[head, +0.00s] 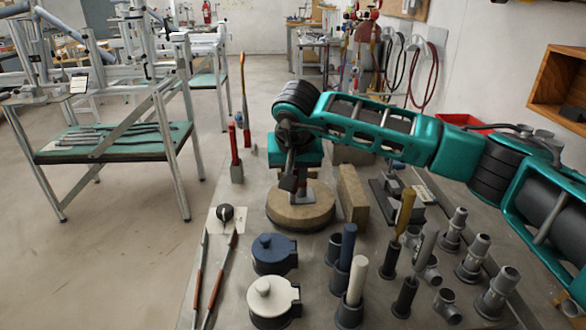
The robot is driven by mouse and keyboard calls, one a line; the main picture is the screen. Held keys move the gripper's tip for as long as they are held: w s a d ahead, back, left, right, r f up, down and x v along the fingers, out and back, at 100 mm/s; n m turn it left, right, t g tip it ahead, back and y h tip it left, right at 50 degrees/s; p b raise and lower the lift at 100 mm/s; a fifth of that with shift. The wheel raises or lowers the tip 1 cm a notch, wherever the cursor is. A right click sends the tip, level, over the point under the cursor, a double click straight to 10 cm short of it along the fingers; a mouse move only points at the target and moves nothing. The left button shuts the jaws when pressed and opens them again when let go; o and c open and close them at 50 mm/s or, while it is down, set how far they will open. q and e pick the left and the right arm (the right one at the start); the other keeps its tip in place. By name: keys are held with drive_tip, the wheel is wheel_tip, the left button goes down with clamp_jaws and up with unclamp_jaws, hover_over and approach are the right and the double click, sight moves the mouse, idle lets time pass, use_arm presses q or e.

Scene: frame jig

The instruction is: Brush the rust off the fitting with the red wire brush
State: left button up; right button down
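My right gripper (291,184) points down over a round wooden block (300,212) in the middle of the bench. Its fingers are small and dark, and I cannot tell whether they are open or shut on something. A grey metal piece on the block is partly hidden behind them. Several grey pipe fittings (472,258) stand at the right of the bench; rust on them is not clear. An upright red tool (235,150) stands at the back left edge; I cannot tell if it is the wire brush. My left gripper is not in view.
Tools with yellow (405,212), blue (347,246) and white (357,281) handles stand in dark holders. A blue-lidded pot (273,252) and a white-lidded pot (271,297) stand in front. A wooden bar (353,194) is right of the block. Long tools (222,271) lie along the left edge.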

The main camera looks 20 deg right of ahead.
drive_tip(key=shift+w+d+f, duration=0.1)
drive_tip(key=shift+w+d, duration=0.1)
drive_tip(key=shift+w, duration=0.6)
drive_tip(key=shift+w+d, duration=0.2)
drive_tip(key=shift+w, duration=0.65)
drive_tip(key=shift+w+d, duration=0.15)
drive_tip(key=shift+w, duration=0.65)
drive_tip(key=shift+s+a, duration=0.2)
drive_tip(key=shift+s, duration=0.65)
drive_tip(key=shift+s+a, duration=0.15)
drive_tip(key=shift+s, duration=0.65)
drive_tip(key=shift+s+a, duration=0.2)
drive_tip(key=shift+s, duration=0.65)
wheel_tip(320, 180, up, 5)
drive_tip(key=p, duration=0.3)
drive_tip(key=shift+r+p, duration=0.5)
drive_tip(key=shift+r, duration=0.6)
